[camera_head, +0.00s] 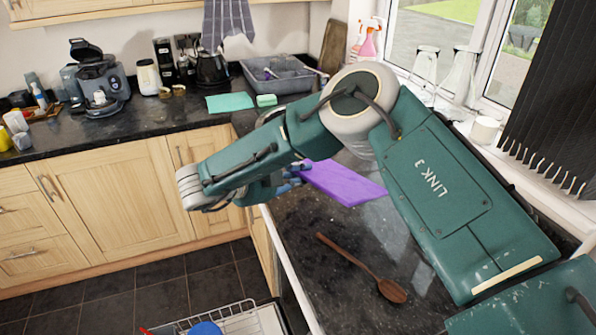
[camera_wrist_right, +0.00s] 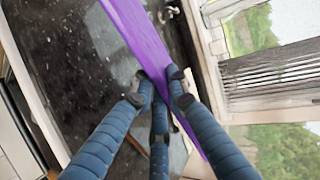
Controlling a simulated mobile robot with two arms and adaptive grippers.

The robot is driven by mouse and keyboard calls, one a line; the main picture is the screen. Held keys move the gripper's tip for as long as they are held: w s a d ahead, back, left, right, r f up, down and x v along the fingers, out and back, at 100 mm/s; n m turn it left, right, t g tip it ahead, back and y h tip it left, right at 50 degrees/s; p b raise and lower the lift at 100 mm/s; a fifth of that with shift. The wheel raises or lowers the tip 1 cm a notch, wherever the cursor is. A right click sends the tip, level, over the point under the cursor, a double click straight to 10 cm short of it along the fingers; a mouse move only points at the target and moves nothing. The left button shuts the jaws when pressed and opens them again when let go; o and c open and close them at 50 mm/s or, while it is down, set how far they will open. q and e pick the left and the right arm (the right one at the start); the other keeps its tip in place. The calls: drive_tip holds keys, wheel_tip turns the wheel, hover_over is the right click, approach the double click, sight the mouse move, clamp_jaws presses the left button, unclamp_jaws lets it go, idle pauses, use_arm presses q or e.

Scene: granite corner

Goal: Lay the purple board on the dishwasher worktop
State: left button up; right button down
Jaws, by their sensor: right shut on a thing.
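The purple board (camera_head: 343,184) is a thin flat slab over the dark worktop (camera_head: 300,219) at the window side. My right gripper (camera_head: 291,181) is shut on the board's left end in the head view, partly hidden behind my own arm. In the right wrist view the blue fingers of my right gripper (camera_wrist_right: 157,88) close on the purple board (camera_wrist_right: 140,32), which runs edge-on between them. I cannot tell whether the board touches the worktop. My left gripper is not in view.
A wooden spoon (camera_head: 363,268) lies on the worktop, nearer than the board. An open dishwasher rack (camera_head: 236,318) shows below. Glasses and a white mug (camera_head: 485,130) stand on the windowsill. A grey dish basin (camera_head: 277,74) and a green cloth (camera_head: 230,102) lie behind.

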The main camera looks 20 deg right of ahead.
drive_tip(key=shift+h, duration=0.5)
drive_tip(key=d+f+b, duration=0.1)
drive_tip(key=f, duration=0.1)
drive_tip(key=d+f+b, duration=0.1)
drive_tip(key=f, duration=0.2)
drive_tip(key=d+f+b, duration=0.1)
drive_tip(key=f+b, duration=0.1)
drive_tip(key=f, duration=0.1)
drive_tip(key=shift+f+b, duration=1.35)
drive_tip(key=shift+f, duration=0.05)
drive_tip(key=shift+s, duration=0.1)
drive_tip(key=c, duration=1.3)
unclamp_jaws()
drive_tip(key=shift+a, duration=0.1)
drive_tip(key=shift+v, duration=3.5)
drive_tip(key=shift+s, duration=0.1)
